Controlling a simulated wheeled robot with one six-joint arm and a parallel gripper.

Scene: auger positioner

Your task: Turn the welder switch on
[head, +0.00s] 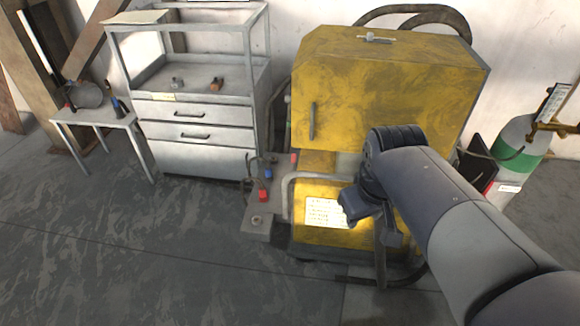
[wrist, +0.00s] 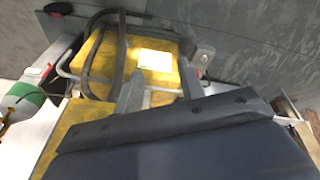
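The yellow welder (head: 315,235) stands low on the floor under a larger yellow cabinet (head: 350,75). A bright white label is on its face, and it also shows in the wrist view (wrist: 135,75). I cannot make out the switch in either view; it may be hidden by my arm or too small. My gripper (head: 366,215) is in front of the welder's right part and covers some of it. In the wrist view my gripper (wrist: 160,84) has its two fingers apart with nothing between them, pointing towards the welder. I cannot tell whether it touches the welder.
A grey plate (head: 257,222) with red and blue connectors is left of the welder. A grey drawer cart (head: 195,135) and small table (head: 95,115) stand further left. Floor at left front is clear.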

